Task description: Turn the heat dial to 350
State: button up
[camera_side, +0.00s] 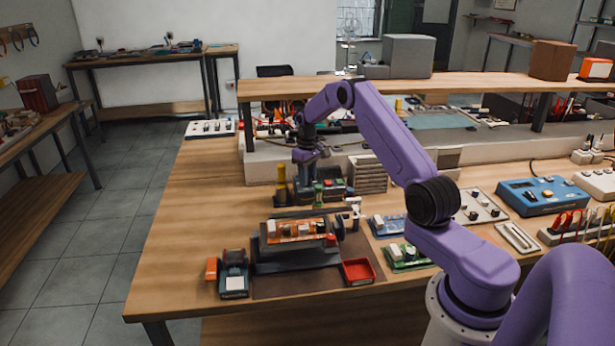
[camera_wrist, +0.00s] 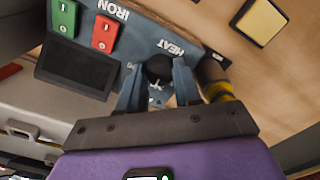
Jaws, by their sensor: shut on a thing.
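The heat dial (camera_wrist: 158,67) is a dark round knob beside the word HEAT on a blue-grey station panel (camera_wrist: 138,42), seen in the wrist view. My gripper (camera_wrist: 158,84) has one finger on each side of the dial and is shut on it. The dial's pointer and the number 350 cannot be made out. The panel also carries a green switch (camera_wrist: 64,17), a red switch (camera_wrist: 105,33) by the word IRON, and a dark blank display (camera_wrist: 77,67). In the side view, my gripper (camera_side: 308,162) is down at the station (camera_side: 328,188), and the dial is hidden.
A yellow and dark cylinder (camera_wrist: 216,78) stands close beside my right finger in the wrist view. A yellow pad (camera_wrist: 262,20) lies farther off. In the side view, a fixture with an orange board (camera_side: 297,231) stands in front. The left table area (camera_side: 205,190) is clear.

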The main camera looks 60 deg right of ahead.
jog(key=m, duration=0.5)
jog(key=shift+m, duration=0.3)
dwell(0.4)
jog(key=o, duration=1)
jog(key=shift+o, duration=0.2)
notch_tip(320, 180, up, 18)
jog(key=shift+f, duration=0.25)
